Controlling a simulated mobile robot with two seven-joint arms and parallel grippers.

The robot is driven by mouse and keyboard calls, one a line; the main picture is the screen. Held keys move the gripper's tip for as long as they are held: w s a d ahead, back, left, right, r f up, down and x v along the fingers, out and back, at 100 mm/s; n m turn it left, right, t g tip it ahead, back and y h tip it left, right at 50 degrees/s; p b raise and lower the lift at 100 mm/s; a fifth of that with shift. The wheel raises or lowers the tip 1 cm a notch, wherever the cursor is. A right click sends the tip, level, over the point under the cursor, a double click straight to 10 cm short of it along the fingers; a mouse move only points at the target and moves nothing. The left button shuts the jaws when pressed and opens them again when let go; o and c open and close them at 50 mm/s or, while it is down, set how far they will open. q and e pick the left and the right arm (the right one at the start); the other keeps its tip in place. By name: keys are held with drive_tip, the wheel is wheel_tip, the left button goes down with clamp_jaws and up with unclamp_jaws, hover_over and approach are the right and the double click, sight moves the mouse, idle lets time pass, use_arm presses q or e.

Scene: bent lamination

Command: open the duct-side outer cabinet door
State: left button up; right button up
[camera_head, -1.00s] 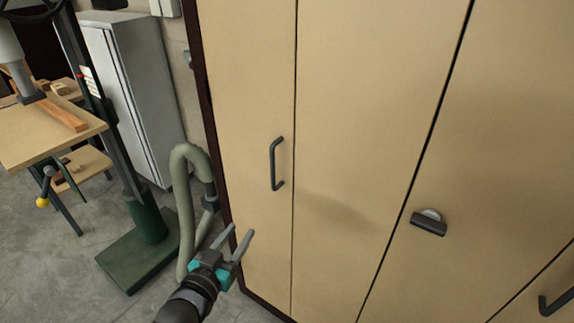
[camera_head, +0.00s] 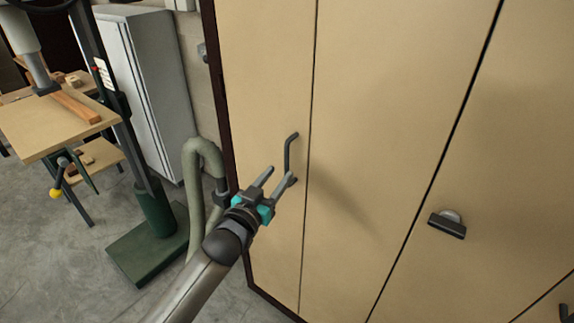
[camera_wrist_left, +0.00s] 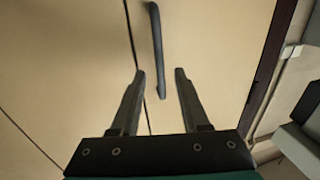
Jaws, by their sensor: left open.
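The duct-side outer cabinet door (camera_head: 262,75) is the narrow tan panel at the cabinet's left edge, beside the green duct hose (camera_head: 195,190). It is closed. Its dark vertical bar handle (camera_head: 289,155) sits near the panel's right seam. My left gripper (camera_head: 277,176) is open and empty, its fingers pointing up toward the lower end of the handle and partly covering it. In the left wrist view the handle (camera_wrist_left: 157,45) runs down so its lower end lies between and ahead of the two open fingertips (camera_wrist_left: 159,73). Whether they touch the door cannot be told. My right gripper is not seen.
Wider tan cabinet panels with a dark latch (camera_head: 447,225) stand to the right. A green-based drill press (camera_head: 150,245) with a wooden table (camera_head: 55,125) and a grey metal locker (camera_head: 150,85) stand at the left. Some concrete floor shows between the drill press and cabinet.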

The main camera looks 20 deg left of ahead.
sight(286, 165)
use_arm(q)
drive_tip(key=shift+w+d+b, duration=0.25)
drive_tip(key=shift+w, duration=1.2)
drive_tip(key=shift+w+d+b, duration=0.2)
drive_tip(key=shift+w, duration=1.2)
clamp_jaws()
